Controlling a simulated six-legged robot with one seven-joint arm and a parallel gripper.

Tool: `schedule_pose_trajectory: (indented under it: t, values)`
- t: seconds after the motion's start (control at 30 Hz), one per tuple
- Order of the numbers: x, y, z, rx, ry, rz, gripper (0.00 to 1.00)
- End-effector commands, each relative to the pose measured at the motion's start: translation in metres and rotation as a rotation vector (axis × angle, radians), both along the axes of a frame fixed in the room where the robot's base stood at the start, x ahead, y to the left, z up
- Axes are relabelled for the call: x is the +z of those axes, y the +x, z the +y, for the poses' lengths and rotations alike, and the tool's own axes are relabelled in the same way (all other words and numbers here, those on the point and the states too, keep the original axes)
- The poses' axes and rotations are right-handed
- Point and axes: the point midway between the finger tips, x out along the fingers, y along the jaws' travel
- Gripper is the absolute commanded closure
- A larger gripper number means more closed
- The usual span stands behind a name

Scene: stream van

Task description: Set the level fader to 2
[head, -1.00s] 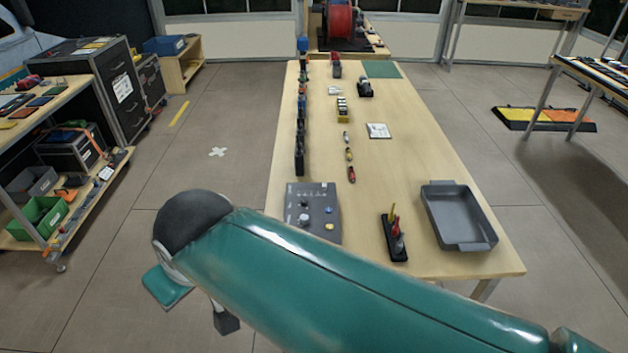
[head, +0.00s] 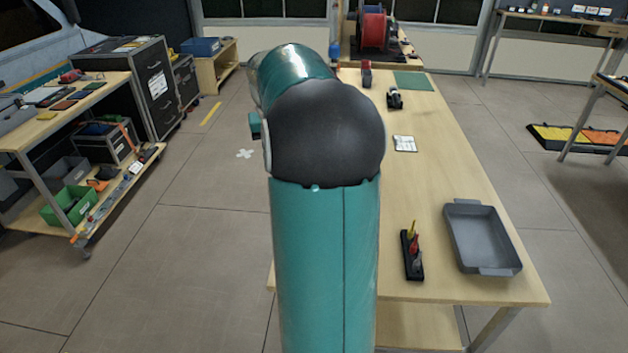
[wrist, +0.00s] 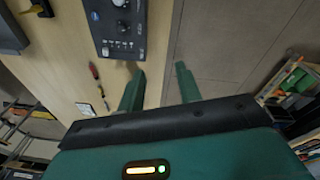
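The dark grey control panel (wrist: 120,45) lies on the wooden table at the top of the wrist view, cut off by the frame edge. In the head view the panel is hidden behind my arm. My gripper (wrist: 159,68) shows in the wrist view with its two green fingers apart and nothing between them. It is near the table edge, to the lower right of the panel in that picture, and not touching it.
The wooden table (head: 450,155) bears a grey tray (head: 482,238), a black tool holder (head: 412,262) and a white card (head: 405,143). A shelf unit (head: 105,85) with boxes stands at the left. The floor between shelf and table is open.

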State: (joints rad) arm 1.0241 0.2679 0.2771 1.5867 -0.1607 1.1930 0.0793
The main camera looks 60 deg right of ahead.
Motion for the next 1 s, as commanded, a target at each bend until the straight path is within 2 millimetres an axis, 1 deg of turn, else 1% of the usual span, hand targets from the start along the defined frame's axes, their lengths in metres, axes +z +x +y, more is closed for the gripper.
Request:
schedule_pose_trajectory:
  t: [0.03, 0.07, 0.1, 0.2, 0.3, 0.33, 0.43, 0.57, 0.67, 1.0]
  values:
    - [-0.014, -0.015, -0.036, -0.062, 0.027, 0.008, 0.65]
    - [-0.020, -0.024, -0.054, -0.094, 0.040, 0.009, 0.65]
    - [-0.029, -0.036, -0.076, -0.133, 0.056, 0.010, 0.65]
    - [-0.048, -0.067, -0.122, -0.220, 0.092, 0.010, 0.65]
    - [-0.061, -0.091, -0.151, -0.280, 0.118, 0.006, 0.65]
    - [-0.065, -0.096, -0.157, -0.293, 0.123, 0.005, 0.65]
    - [-0.071, -0.106, -0.168, -0.314, 0.133, 0.003, 0.65]
    - [-0.081, -0.106, -0.169, -0.315, 0.134, 0.005, 0.65]
    - [-0.096, -0.106, -0.168, -0.315, 0.136, 0.005, 0.65]
    - [-0.164, -0.105, -0.167, -0.312, 0.136, 0.006, 0.65]
